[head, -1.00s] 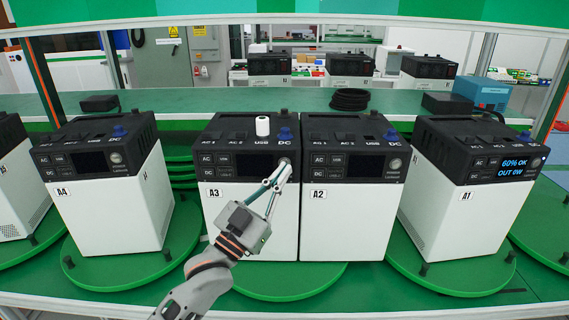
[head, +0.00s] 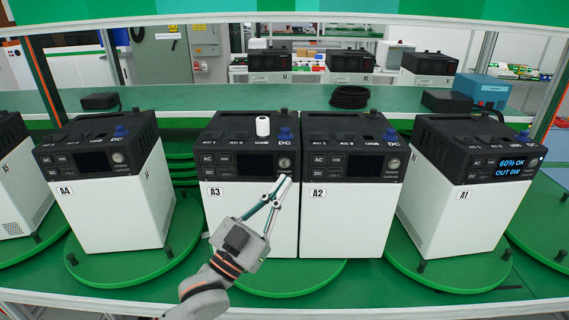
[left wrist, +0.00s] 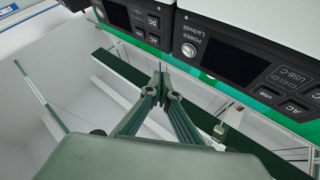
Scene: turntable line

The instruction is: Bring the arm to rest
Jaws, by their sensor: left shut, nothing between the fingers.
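My left gripper (head: 282,182) is shut and empty. In the head view it is in front of the upper front of unit A3 (head: 240,225), below its round power button (head: 284,163). In the left wrist view the closed fingertips (left wrist: 161,75) point toward the units, with a round power button (left wrist: 188,50) ahead. Unit A2 (head: 345,220) stands right beside A3. I cannot tell whether the fingertips touch a unit. My right gripper does not show.
Unit A4 (head: 115,210) stands to the left on a green turntable (head: 130,268). Unit A1 (head: 450,215) stands to the right with its screen lit (head: 510,168), reading 60% OK, OUT 0W. A white cylinder (head: 263,126) stands on top of A3. A black cable coil (head: 350,97) lies behind.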

